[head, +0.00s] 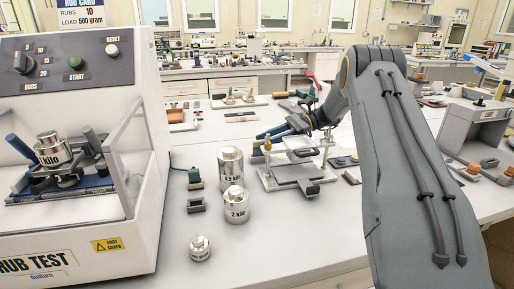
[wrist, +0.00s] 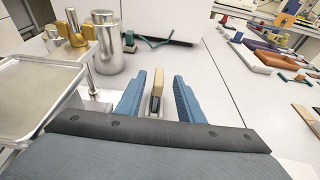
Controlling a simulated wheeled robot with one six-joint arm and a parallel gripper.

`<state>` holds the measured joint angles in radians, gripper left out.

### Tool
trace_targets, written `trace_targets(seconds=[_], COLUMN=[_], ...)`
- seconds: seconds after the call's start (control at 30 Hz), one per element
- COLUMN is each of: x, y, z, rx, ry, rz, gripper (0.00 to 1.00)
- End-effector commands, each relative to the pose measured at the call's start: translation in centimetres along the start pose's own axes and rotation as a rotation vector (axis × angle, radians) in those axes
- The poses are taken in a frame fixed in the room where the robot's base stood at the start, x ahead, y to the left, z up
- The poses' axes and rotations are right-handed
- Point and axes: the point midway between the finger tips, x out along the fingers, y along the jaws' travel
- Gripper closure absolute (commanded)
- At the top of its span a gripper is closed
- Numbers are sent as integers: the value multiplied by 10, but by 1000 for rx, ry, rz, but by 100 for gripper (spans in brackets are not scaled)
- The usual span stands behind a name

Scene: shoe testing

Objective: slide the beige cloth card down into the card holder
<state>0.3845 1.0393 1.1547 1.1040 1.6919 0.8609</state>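The beige cloth card (wrist: 158,72) shows in the wrist view as a small upright beige piece between my two blue fingers. A dark grey piece that looks like the card holder (wrist: 155,104) is at its near side and low down; I cannot tell how deep the card sits in it. My gripper (wrist: 162,78) is open around the card, with a gap on both sides. In the head view my gripper (head: 272,132) points left above the table, beyond the metal stand; the card cannot be made out there.
A metal stand with a plate (head: 296,170) is close beside my gripper. Steel weights (head: 235,205) stand to its left, and the rub test machine (head: 90,235) fills the left side.

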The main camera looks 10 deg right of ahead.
Motion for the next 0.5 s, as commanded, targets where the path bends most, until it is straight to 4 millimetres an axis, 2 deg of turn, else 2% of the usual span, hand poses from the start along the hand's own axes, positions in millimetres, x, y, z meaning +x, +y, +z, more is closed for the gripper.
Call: trace_targets(seconds=[0.33, 0.5], x=[27, 51], y=[2, 3], z=[0, 0], rx=[2, 2], ry=[1, 2], rz=[-2, 1], gripper=[66, 66])
